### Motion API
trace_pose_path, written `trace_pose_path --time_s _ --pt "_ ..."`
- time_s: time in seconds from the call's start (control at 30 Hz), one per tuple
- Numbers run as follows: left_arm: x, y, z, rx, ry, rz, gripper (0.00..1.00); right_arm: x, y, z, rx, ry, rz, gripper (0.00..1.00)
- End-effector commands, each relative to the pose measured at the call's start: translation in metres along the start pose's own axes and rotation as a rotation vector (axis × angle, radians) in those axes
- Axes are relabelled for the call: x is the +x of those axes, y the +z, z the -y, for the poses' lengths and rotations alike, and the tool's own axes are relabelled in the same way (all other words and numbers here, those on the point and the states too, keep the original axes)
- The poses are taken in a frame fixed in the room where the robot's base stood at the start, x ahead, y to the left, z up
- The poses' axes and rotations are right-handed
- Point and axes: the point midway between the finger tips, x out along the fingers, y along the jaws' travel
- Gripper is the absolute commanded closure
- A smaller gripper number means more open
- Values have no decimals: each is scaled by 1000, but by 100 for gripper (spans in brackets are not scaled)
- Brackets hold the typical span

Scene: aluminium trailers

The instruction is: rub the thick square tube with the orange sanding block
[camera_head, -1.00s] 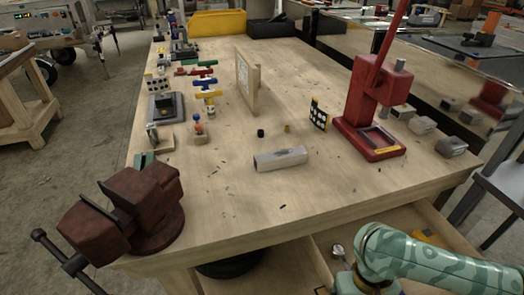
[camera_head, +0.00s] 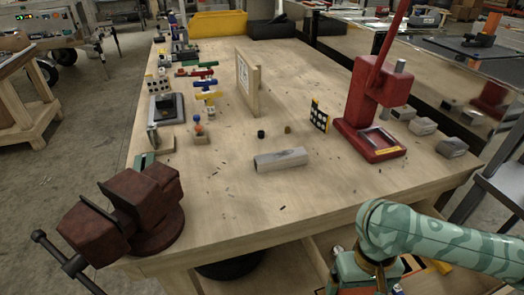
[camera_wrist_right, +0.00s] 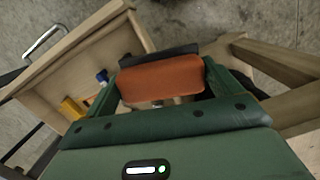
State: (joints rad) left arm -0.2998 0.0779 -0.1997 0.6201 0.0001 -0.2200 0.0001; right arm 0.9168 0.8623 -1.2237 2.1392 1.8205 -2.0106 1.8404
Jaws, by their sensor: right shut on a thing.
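The thick square tube (camera_head: 281,159) is a pale grey bar lying flat near the middle front of the wooden workbench. The orange sanding block (camera_wrist_right: 160,79) is held between the green fingers of my right gripper (camera_wrist_right: 160,84) in the right wrist view. The gripper is shut on it, over the open drawer and floor, apart from the tube. In the head view only my green right arm shows at the lower right; the gripper and block are hidden there. My left gripper is not in view.
A red vise (camera_head: 130,210) stands at the bench's front left corner. A red arbor press (camera_head: 372,115) stands at the right. An open drawer (camera_wrist_right: 65,65) holds yellow and blue items. A wooden panel (camera_head: 248,80) stands upright behind the tube. Bench surface around the tube is mostly clear.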

Motion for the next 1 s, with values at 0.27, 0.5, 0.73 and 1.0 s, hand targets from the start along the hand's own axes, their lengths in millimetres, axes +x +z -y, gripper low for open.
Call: trace_pose_path --time_s 0.27,0.5,0.73,1.0 --pt "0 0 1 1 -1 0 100 -80 -10 -1 1 6 -7 28" --pt "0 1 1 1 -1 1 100 -110 -6 -3 14 12 5 28" --pt "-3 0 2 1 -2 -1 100 -114 -3 -3 16 12 7 28" --pt "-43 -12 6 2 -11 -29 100 -138 19 8 9 12 3 28"
